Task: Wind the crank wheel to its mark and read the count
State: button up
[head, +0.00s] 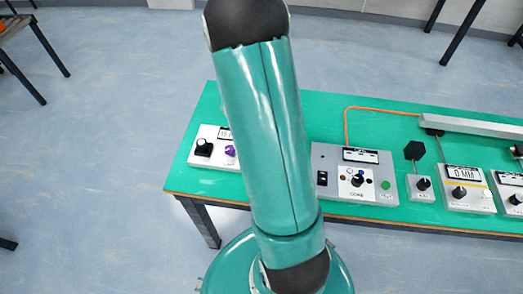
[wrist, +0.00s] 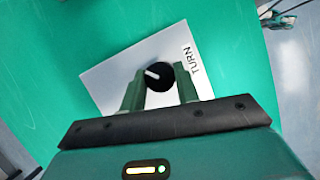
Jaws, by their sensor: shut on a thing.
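In the wrist view, my gripper (wrist: 159,87) has its two green fingers on either side of a round black knob (wrist: 161,70), shut on it. A white line marks the knob's face and points to the upper left of centre. The knob stands on a pale plate (wrist: 108,76) lettered TURN at its right side. No count display shows in the wrist view. My gripper is not seen in the head view, so I cannot tell which panel there holds this knob.
The green table (head: 330,122) bears several control panels. A white panel (head: 197,160) at left is partly hidden by my arm. A grey panel (head: 328,160) has switches. To its right are a small knob box (head: 421,196) and a panel reading 0 MM (head: 463,173).

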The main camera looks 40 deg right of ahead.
jog(key=n+t+h, duration=0.1)
jog(key=n, duration=0.3)
jog(key=shift+a+n, duration=0.1)
jog(key=shift+n, duration=0.2)
jog(key=n+t, duration=0.1)
jog(key=n, duration=0.1)
jog(key=n+t+h, duration=0.1)
jog(key=n, duration=0.2)
jog(key=shift+s, duration=0.1)
jog(key=o, duration=1)
jog(key=v, duration=1.4)
jog(key=shift+a+f, duration=0.15)
jog(key=shift+a, duration=0.05)
